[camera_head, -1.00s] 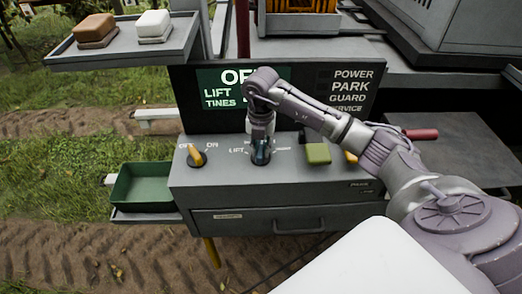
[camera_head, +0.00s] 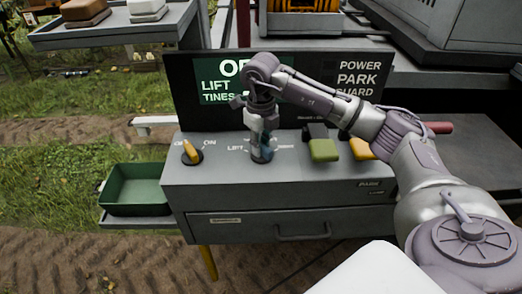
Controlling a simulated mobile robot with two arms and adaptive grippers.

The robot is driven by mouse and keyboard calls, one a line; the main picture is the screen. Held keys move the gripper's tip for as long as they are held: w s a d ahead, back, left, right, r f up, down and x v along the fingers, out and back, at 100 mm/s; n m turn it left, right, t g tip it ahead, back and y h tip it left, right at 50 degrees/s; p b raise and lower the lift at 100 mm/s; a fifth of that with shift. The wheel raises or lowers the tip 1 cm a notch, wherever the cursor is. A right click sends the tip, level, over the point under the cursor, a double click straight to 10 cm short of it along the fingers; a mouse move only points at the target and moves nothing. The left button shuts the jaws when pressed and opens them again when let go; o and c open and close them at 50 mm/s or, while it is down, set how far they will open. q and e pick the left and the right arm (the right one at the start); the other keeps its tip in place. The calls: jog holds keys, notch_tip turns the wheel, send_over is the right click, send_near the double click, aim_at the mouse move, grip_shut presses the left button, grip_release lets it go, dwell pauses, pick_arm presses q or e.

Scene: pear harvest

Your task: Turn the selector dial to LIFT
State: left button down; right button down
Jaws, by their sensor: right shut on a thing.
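The selector dial (camera_head: 262,156) is on the top of the grey control console, with a white LIFT label (camera_head: 235,149) to its left. My right gripper (camera_head: 263,148) points down from above and is shut on the dial. The fingers and wrist hide most of the dial, so its exact pointing direction cannot be told. The dark display panel (camera_head: 295,122) behind it has a lit green field with LIFT and TINES; my arm covers part of its large top word. My left gripper is not in view.
A yellow OFF/ON knob (camera_head: 191,153) is left of the dial. A green control (camera_head: 323,150) and a yellow one (camera_head: 361,149) are to its right. A green tray (camera_head: 135,204) hangs at the console's left. A shelf with two blocks is at upper left.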

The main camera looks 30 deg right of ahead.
jog(key=shift+f+n+b, duration=0.1)
jog(key=shift+n+b, duration=0.75)
jog(key=shift+n, duration=0.85)
jog(key=shift+a+n, duration=0.1)
jog(key=shift+n, duration=0.2)
jog(key=c, duration=1)
grip_release()
jog(key=shift+c, duration=0.2)
notch_tip(320, 180, up, 12)
